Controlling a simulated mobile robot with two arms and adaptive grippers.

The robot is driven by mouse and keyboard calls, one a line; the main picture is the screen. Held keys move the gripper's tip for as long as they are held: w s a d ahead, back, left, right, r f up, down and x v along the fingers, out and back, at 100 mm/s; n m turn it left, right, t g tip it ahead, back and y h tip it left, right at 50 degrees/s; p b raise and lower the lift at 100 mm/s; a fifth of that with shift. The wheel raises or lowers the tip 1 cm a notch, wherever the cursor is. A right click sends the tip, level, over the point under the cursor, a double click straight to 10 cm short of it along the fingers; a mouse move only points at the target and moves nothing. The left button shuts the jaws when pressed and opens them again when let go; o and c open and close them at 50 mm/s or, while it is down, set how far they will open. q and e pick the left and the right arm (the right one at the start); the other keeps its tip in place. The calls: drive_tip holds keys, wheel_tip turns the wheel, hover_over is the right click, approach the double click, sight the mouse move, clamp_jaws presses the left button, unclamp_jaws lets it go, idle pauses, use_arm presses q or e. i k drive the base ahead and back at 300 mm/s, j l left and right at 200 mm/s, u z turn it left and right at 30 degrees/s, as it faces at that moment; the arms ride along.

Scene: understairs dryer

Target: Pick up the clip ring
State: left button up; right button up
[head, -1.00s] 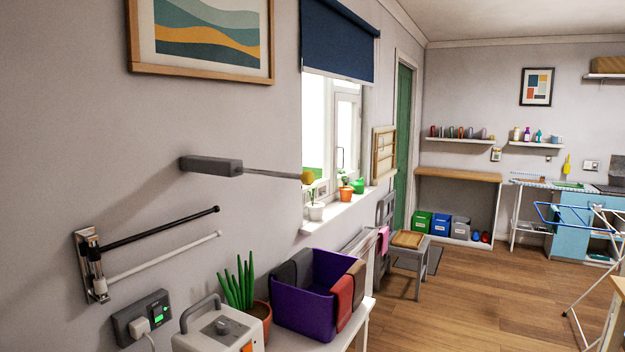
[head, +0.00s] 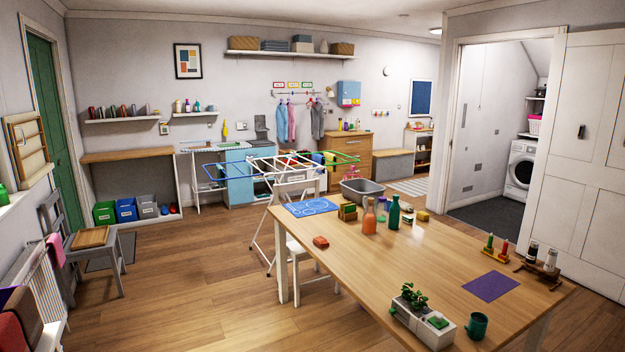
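I cannot make out a clip ring in the head view. Small pegs or clips may hang on the clothes airer (head: 285,168) in the middle of the room, but they are too small to tell. Neither of my grippers shows in the head view.
A wooden table (head: 440,262) fills the right foreground, with bottles, a grey tub (head: 366,190), a purple mat (head: 490,287) and a planter box (head: 422,318) on it. A grey chair (head: 92,250) stands at left. Wooden floor (head: 190,275) is free between them. A washing machine (head: 519,170) stands in the right alcove.

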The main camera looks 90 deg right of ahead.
sight(353, 167)
drive_tip(key=z, duration=3.05)
drive_tip(key=u, duration=2.2)
drive_tip(key=z, duration=0.6)
drive_tip(key=l+z, duration=1)
drive_tip(key=z, duration=0.2)
drive_tip(key=i+l+z, duration=0.15)
drive_tip(key=l+z, duration=0.25)
drive_tip(key=i+l+z, duration=0.3)
drive_tip(key=l+z, duration=0.15)
drive_tip(key=i+l+z, duration=0.7)
drive_tip(key=z, duration=0.2)
drive_tip(key=i+z, duration=0.45)
